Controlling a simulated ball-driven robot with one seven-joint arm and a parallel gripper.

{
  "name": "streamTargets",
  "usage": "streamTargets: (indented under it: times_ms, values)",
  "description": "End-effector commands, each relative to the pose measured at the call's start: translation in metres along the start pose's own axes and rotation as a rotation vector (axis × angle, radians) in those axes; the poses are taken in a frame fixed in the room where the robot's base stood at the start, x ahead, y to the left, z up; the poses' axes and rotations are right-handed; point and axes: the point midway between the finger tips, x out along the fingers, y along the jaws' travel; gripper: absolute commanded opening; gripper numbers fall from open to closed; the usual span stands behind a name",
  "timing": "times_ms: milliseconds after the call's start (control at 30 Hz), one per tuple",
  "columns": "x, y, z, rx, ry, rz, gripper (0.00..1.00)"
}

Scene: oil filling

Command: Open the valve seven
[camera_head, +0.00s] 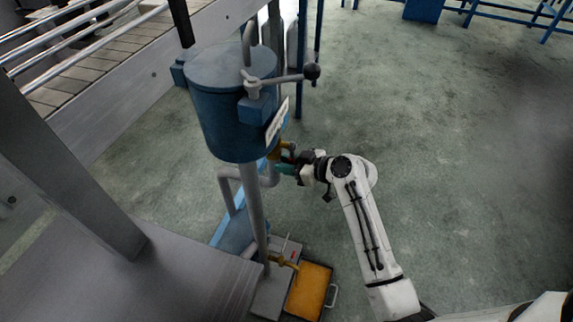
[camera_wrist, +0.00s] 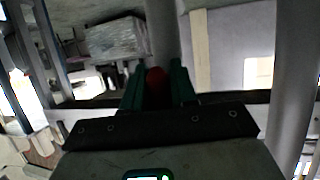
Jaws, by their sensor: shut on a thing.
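A blue cylindrical tank (camera_head: 228,110) stands upright at the middle of the head view, with a white label plate (camera_head: 277,121) on its side. Below the plate is a yellow valve fitting (camera_head: 287,147), partly hidden by my gripper. My gripper (camera_head: 284,169), with green fingers, reaches in from the right just under the tank. In the wrist view my gripper (camera_wrist: 157,88) is shut on a dark red valve handle (camera_wrist: 157,76), seen between the fingers. The valve's number cannot be read.
A grey lever with a black knob (camera_head: 312,71) sticks out from the tank top. Grey pipes (camera_head: 253,205) run below it, close to my gripper. An orange tray (camera_head: 309,290) and a lower yellow tap (camera_head: 284,262) are at the bottom. The floor at right is clear.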

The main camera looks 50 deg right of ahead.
Motion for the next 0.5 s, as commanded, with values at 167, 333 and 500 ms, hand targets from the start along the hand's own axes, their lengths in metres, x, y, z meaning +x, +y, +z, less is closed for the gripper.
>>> streamTargets:
  times_ms: [167, 333, 500]
  values:
    - [-0.0004, 0.0015, 0.0016, -0.003, -0.003, 0.005, 0.0]
    - [-0.0003, 0.0013, 0.0011, -0.002, -0.002, 0.004, 0.42]
    - [-0.0002, 0.0009, 0.0004, -0.002, -0.001, 0.003, 0.47]
